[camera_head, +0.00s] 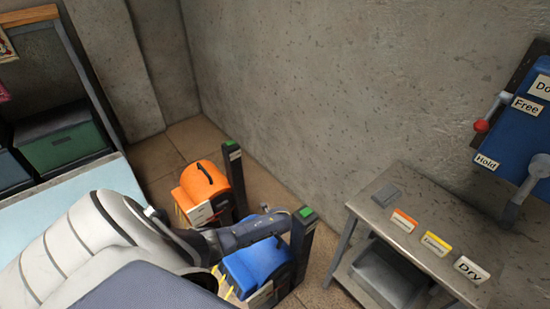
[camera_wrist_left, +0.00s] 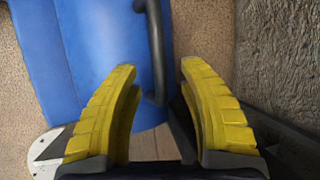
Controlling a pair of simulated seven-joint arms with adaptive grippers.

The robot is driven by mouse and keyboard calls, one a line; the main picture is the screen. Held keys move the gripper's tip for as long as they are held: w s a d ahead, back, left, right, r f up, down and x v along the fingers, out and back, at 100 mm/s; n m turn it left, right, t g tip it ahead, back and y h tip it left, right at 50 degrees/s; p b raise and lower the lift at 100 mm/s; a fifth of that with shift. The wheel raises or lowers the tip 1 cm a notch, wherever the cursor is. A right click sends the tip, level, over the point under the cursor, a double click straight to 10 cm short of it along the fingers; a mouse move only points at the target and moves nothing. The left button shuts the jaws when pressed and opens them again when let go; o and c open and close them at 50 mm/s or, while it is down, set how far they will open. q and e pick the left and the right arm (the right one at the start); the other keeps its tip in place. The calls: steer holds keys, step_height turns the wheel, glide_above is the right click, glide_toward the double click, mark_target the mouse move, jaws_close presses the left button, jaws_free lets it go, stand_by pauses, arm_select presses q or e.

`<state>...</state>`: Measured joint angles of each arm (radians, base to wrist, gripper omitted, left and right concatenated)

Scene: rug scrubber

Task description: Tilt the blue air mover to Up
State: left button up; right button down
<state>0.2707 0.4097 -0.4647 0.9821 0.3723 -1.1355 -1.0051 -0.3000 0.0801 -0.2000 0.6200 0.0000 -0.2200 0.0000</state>
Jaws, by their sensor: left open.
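The blue air mover (camera_head: 258,266) stands on the floor, partly hidden under my left arm in the head view. In the left wrist view its blue housing (camera_wrist_left: 95,50) fills the upper left and middle. Its dark handle (camera_wrist_left: 157,45) runs down between my fingers. My left gripper (camera_wrist_left: 158,66) is open, with its yellow fingers on either side of the handle's lower part. A gap shows between handle and fingers; I cannot tell the depth. The tilt setting cannot be read. My right gripper is not in view.
A dark post with a green top (camera_head: 305,214) stands right beside the blue air mover. An orange air mover (camera_head: 205,183) stands behind, by another post (camera_head: 235,165). A metal table (camera_head: 460,238) with cards and a blue lever panel (camera_head: 512,137) are at right.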

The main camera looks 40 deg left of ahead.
arm_select(q)
steer(key=v, duration=0.6)
steer(key=shift+r, duration=0.15)
steer(key=shift+d, duration=0.15)
